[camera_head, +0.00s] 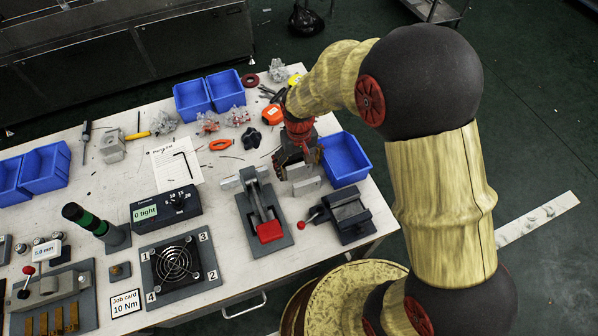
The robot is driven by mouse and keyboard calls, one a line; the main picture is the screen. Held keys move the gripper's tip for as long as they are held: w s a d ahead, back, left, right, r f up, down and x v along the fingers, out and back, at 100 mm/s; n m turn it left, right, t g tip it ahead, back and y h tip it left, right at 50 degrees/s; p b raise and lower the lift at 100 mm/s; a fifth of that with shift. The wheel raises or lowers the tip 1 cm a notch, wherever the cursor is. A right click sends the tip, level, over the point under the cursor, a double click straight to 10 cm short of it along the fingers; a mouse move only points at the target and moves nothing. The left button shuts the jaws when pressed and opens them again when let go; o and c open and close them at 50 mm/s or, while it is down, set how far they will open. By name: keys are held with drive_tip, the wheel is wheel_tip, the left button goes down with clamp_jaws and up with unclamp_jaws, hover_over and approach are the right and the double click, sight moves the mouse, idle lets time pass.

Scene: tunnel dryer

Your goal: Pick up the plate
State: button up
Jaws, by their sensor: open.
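My gripper (298,160) is over the right part of the white bench, pointing down, with its fingers apart. A small light grey plate-like piece (306,186) lies just below the fingers in the picture, with another pale grey piece (299,172) close behind it, partly covered by the gripper. I cannot tell whether the fingers touch either piece. Nothing is seen held.
A red-handled toggle clamp (270,231) stands left of the gripper and a dark vise (347,213) to its lower right. A blue bin (344,158) is close on the right. A fan on a numbered base (178,263) and a tester (165,208) stand further left.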

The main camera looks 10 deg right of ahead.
drive_tip(key=shift+f, duration=0.45)
drive_tip(key=shift+c, duration=1)
drive_tip(key=c, duration=1.1)
drive_tip(key=shift+c, duration=0.7)
drive_tip(key=shift+r, duration=0.1)
